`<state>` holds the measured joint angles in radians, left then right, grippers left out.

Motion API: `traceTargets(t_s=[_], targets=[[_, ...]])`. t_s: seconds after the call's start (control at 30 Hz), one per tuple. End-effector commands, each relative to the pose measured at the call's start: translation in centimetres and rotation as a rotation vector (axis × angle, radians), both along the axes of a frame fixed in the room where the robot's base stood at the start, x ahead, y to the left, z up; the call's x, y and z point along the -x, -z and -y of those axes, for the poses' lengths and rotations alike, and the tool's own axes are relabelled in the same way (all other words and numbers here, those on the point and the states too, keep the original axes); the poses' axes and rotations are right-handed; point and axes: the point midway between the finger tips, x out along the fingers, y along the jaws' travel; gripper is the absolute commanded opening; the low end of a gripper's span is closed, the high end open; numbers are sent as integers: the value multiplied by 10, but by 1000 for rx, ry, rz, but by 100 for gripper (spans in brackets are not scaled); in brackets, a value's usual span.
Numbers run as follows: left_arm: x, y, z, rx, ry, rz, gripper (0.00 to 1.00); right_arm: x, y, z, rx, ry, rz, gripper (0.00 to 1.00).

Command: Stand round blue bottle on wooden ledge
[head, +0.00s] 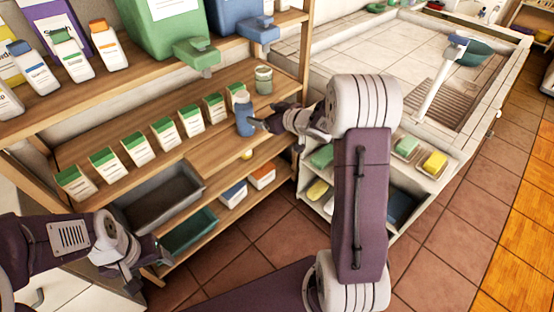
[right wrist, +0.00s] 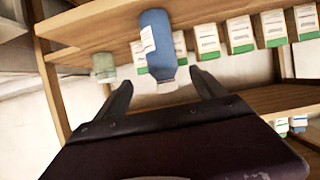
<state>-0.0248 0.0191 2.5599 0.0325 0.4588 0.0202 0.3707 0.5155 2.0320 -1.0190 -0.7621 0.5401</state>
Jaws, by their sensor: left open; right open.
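The round blue bottle (head: 244,116) with a white label stands upright on the wooden ledge (head: 150,122), the middle shelf of the rack, near its right end. In the right wrist view the bottle (right wrist: 157,45) appears upside down, ahead of the fingers. My right gripper (head: 256,122) is open at the bottle's right side in the head view. The right wrist view shows its two fingers (right wrist: 163,88) apart, with the bottle's near end between or just beyond their tips; contact cannot be told. My left gripper (head: 140,272) is open and empty at the lower left, beside the lower shelf.
Several green-topped white cartons (head: 137,148) stand in a row left of the bottle. A greenish jar (head: 263,79) stands behind it. A grey bin (head: 170,190) and small boxes (head: 262,175) sit on the shelf below. The washbasin (head: 400,60) is at right.

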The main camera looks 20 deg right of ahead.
Motion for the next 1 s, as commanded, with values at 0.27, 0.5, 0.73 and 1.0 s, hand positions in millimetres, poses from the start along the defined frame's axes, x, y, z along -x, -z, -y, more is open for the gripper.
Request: traceTargets(t_s=[0.27,0.5,0.73,1.0], targets=[[0,0,0,0,0,0,67,153,70,-11,173,335,-600,81],[0,0,0,0,0,0,67,292,97,-57,146,311,-1026,81],[0,0,0,0,0,0,67,302,97,-61,140,306,-1059,81],[0,-52,0,0,0,0,67,301,45,-61,140,307,-1057,81]])
